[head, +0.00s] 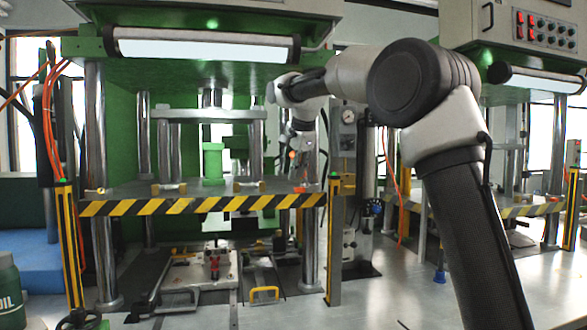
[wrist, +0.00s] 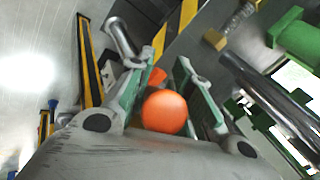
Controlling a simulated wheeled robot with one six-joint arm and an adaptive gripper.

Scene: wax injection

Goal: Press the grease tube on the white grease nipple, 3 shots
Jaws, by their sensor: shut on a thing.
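My gripper (head: 303,148) is at the front right of the left press, above the striped table edge and beside a chrome column. In the wrist view my gripper (wrist: 160,78) has its green-lined fingers shut on an orange round-ended thing (wrist: 165,111), which I take to be the grease tube. Its far end shows as a small orange piece between the fingers, and the rest is hidden. I cannot make out the white grease nipple for certain in either view.
The left press has a yellow-and-black striped table edge (head: 190,206), a green cylinder (head: 213,162) and chrome columns (head: 95,150). A yellow-and-black post (head: 334,245) stands close to my gripper. A second press (head: 520,205) is at right. Grey floor (head: 385,295) is open in front.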

